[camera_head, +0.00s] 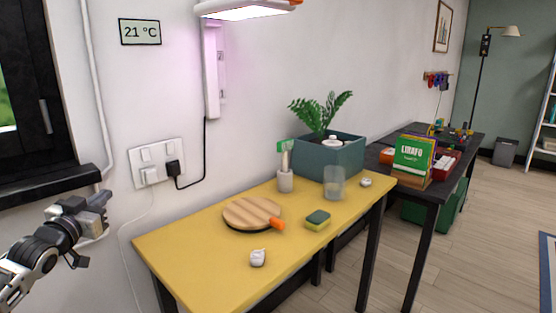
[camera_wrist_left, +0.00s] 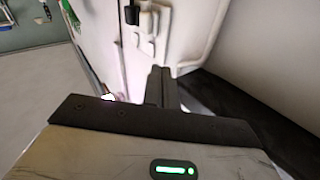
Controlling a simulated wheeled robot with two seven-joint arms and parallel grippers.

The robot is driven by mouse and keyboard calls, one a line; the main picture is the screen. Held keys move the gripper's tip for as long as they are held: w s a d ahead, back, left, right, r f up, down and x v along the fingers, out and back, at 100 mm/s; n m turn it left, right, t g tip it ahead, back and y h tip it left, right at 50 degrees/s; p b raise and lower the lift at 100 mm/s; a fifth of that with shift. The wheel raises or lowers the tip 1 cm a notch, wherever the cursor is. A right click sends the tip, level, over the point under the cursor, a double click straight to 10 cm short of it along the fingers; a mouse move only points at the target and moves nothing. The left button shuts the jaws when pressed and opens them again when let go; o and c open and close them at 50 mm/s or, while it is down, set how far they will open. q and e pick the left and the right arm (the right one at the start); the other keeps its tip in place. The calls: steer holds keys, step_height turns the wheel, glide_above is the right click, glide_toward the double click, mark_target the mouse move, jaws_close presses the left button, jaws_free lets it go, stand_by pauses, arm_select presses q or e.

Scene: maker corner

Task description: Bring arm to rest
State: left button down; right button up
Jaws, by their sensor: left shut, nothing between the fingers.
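My left arm comes in from the left edge in the head view. Its gripper (camera_head: 100,199) is up in the air beside the white wall, to the left of the yellow table and close below the dark window sill. In the left wrist view, the dark fingers (camera_wrist_left: 161,88) are together with nothing between them, pointing toward the wall. The left gripper is apart from the table and everything on it. My right gripper is in neither view.
The yellow table (camera_head: 170,248) holds a round wooden board (camera_head: 250,211), a sponge (camera_head: 318,220), a glass (camera_head: 334,183), crumpled white bits and a teal planter (camera_head: 320,158). A wall socket panel (camera_head: 157,163) and the dark window sill (camera_head: 50,186) are near the left gripper.

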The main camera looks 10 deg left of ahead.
arm_select(q)
steer(key=s+a+f+m+g+y, duration=0.2)
steer(key=a+f+m+g+y, duration=0.2)
steer(key=a+y, duration=0.15)
steer(key=s+d+f+m+g+h, duration=0.1)
steer(key=s+d+f+h, duration=0.2)
steer(key=d+f, duration=0.5)
steer(key=s+d+f+h, duration=0.2)
steer(key=d+f+h, duration=0.1)
steer(key=d+f, duration=0.5)
steer(key=s+d+f+n+g+h, duration=0.1)
steer(key=s+d+f, duration=0.35)
steer(key=d, duration=0.25)
steer(key=s+d+f+g+h, duration=0.1)
steer(key=s+d+f+h, duration=0.15)
steer(key=s+d, duration=0.45)
steer(key=s+d+n+g+h, duration=0.1)
steer(key=s+d+n, duration=0.1)
steer(key=s+d, duration=0.7)
steer(key=d, duration=0.3)
steer(key=shift+r+p, duration=0.3)
steer(key=shift+r, duration=0.05)
steer(key=shift+s, duration=0.1)
